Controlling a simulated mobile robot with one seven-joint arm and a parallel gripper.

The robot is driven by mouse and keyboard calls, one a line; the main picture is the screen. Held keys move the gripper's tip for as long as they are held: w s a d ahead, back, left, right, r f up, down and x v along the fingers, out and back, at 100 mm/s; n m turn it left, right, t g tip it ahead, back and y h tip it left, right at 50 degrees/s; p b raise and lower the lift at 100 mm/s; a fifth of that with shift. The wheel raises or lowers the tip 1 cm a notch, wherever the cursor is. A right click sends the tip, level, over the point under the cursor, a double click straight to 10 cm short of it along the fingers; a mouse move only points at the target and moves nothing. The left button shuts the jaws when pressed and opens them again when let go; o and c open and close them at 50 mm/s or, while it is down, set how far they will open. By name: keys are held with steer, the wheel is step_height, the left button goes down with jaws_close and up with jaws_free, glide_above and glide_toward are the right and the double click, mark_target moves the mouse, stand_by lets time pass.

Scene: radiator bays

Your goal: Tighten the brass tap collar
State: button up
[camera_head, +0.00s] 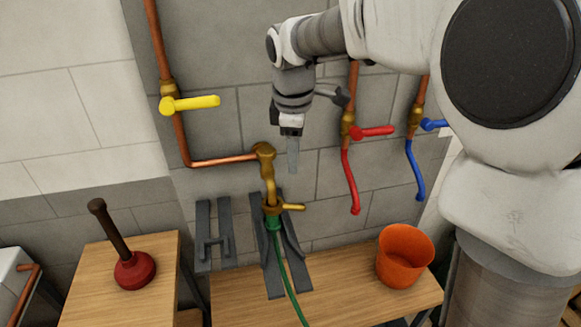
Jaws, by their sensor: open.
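The brass tap collar (272,208) sits at the lower end of the brass tap (264,158), where the green hose (284,262) joins it. A short brass lever sticks out from the collar to the right. My gripper (293,158) points down, above and a little right of the collar, apart from it in the picture. Its jaws are open and seen nearly edge-on, with nothing visible between them. Its exact distance from the wall and tap is hard to tell.
Dark grey brackets (204,235) stand around the hose. An orange bucket (404,257) and a red plunger (134,268) stand on wooden tops. Yellow (195,103), red (372,131) and blue (434,125) valve handles are on copper pipes along the block wall.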

mark_target(294, 205)
steer(key=w+f, duration=0.1)
steer(key=f, duration=0.4)
steer(key=w+f, duration=0.1)
steer(key=f, duration=0.5)
steer(key=w+f, duration=0.1)
steer(key=f, duration=0.5)
steer(key=shift+w+d+f+b, duration=0.1)
steer(key=shift+w+d+b, duration=0.15)
steer(key=shift+b, duration=0.1)
jaws_close()
steer(key=shift+a, duration=0.1)
stand_by(0.5)
